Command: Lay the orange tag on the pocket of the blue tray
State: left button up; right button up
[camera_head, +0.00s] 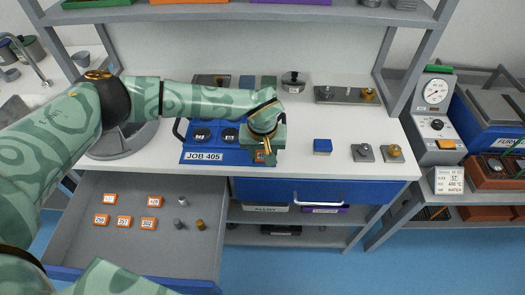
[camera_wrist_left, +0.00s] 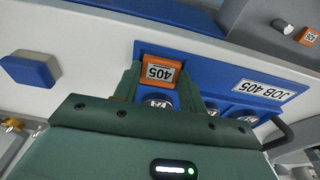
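The orange tag (camera_wrist_left: 160,70), marked 405, is between the two fingers of my left gripper (camera_wrist_left: 160,82), which are close against its sides. In the head view, a bit of the tag (camera_head: 261,156) shows below my left gripper (camera_head: 264,152). The gripper is over the right end of the blue tray (camera_head: 205,156), labelled JOB 405. The tag lines up with the tray's edge (camera_wrist_left: 225,62) in the wrist view. I cannot tell whether it touches the tray. The pocket is hidden under the tag and gripper. My right gripper is not in view.
Round dark pieces (camera_head: 201,134) sit in the tray. A blue block (camera_head: 322,146) and two metal pieces (camera_head: 363,152) stand to the right. The open drawer (camera_head: 140,245) in front holds several orange tags and small cylinders. A shelf (camera_head: 330,13) overhangs the bench.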

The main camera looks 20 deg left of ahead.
pick_arm(q)
jog(key=shift+o, duration=0.2)
notch_tip(320, 180, up, 2)
jog(key=shift+s+r+p, duration=0.15)
jog(key=shift+r+p, duration=0.1)
jog(key=shift+p, duration=0.5)
notch_tip(320, 180, up, 10)
jog(key=s+p, duration=0.1)
jog(key=p, duration=0.1)
jog(key=shift+s+d+f, duration=0.2)
jog(key=shift+s, duration=0.1)
